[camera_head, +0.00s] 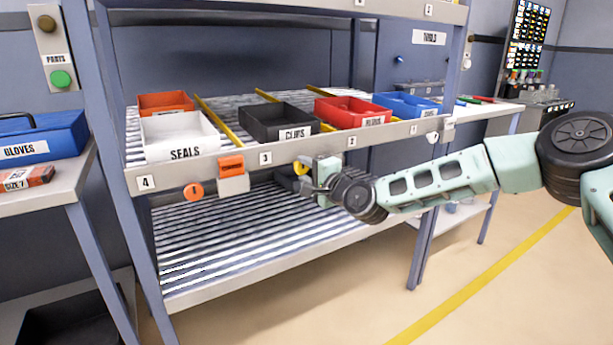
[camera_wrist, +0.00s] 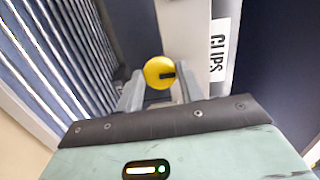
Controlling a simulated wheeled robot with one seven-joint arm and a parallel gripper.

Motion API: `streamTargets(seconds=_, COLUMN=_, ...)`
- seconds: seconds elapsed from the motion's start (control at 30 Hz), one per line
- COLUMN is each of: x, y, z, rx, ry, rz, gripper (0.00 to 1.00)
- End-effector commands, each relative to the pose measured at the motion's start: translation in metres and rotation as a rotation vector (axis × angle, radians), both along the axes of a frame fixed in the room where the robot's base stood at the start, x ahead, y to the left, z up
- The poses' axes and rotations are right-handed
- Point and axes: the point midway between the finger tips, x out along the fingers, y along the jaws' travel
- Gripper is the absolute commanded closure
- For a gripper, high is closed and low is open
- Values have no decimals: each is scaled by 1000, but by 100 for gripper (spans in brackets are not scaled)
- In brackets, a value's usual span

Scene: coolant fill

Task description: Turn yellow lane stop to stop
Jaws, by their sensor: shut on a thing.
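The yellow lane stop (camera_head: 301,168) is a small round knob on the front rail of the rack's upper roller shelf, below the black CLIPS bin. In the wrist view the yellow lane stop (camera_wrist: 159,72) is a yellow disc with a dark mark on its right side, between my fingertips. My gripper (camera_head: 306,180) is at the rail and shut on the knob; it also shows in the wrist view (camera_wrist: 158,88). The fingers hide part of the knob's sides. I cannot tell which setting the dark mark stands for.
An orange round knob (camera_head: 193,191) and an orange-and-white holder (camera_head: 232,174) are on the same rail to the left. Bins SEALS (camera_head: 180,136), CLIPS (camera_head: 280,122), a red bin (camera_head: 352,112) and a blue bin (camera_head: 405,105) stand above. Open floor (camera_head: 480,270) lies at right.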

Motion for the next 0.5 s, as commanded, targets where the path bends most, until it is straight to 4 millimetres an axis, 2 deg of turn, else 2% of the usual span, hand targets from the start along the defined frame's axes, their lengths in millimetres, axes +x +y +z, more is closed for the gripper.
streamTargets(seconds=0.5, x=0, y=0, z=-2, rx=34, ry=29, rz=4, gripper=100)
